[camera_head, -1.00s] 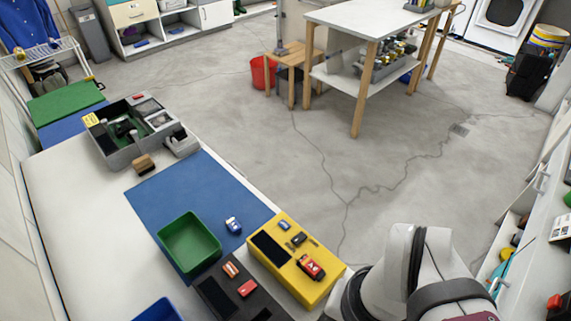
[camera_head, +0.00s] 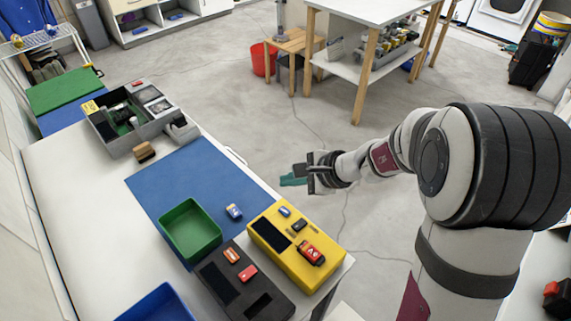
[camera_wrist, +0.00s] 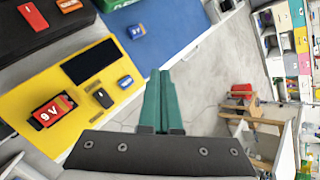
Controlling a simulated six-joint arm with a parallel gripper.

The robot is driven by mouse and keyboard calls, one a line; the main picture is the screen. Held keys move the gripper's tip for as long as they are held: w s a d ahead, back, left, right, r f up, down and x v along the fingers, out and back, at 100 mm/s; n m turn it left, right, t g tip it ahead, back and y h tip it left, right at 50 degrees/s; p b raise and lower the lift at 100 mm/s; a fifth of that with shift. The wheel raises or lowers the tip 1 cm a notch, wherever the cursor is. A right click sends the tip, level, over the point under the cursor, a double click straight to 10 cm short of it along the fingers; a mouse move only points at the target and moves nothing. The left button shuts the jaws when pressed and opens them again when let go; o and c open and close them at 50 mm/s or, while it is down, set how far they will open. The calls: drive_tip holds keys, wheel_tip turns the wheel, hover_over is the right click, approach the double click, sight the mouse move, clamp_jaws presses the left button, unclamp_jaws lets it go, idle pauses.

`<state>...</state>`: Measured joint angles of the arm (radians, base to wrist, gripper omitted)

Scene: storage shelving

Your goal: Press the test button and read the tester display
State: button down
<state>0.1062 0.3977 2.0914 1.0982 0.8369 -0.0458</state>
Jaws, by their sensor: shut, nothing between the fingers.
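The yellow tester (camera_head: 270,238) lies on the white bench near its right edge. It also shows in the wrist view (camera_wrist: 30,98). Its dark display (camera_head: 271,234) shows no readable figures, also in the wrist view (camera_wrist: 90,62). A red 9V battery (camera_head: 311,253) sits on it, its label readable in the wrist view (camera_wrist: 52,112). A small black piece (camera_wrist: 103,97) and a small blue piece (camera_wrist: 125,81) are beside the display; I cannot tell which is the test button. My gripper (camera_head: 291,179), with teal fingers (camera_wrist: 162,80), is shut and empty, beyond the bench edge, apart from the tester.
A green bin (camera_head: 190,227), a blue-white battery (camera_head: 234,211) and a blue mat (camera_head: 150,184) are left of the tester. A dark unit (camera_head: 226,262) holds orange and red batteries. A grey sorting box (camera_head: 110,147) stands farther back. Floor under my gripper is clear.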

sight(289, 212)
drive_tip(key=shift+w+f, duration=0.1)
drive_tip(key=shift+f, duration=4.4)
drive_tip(key=shift+f, duration=0.4)
drive_tip(key=shift+f, duration=0.35)
drive_tip(key=shift+r, duration=0.8)
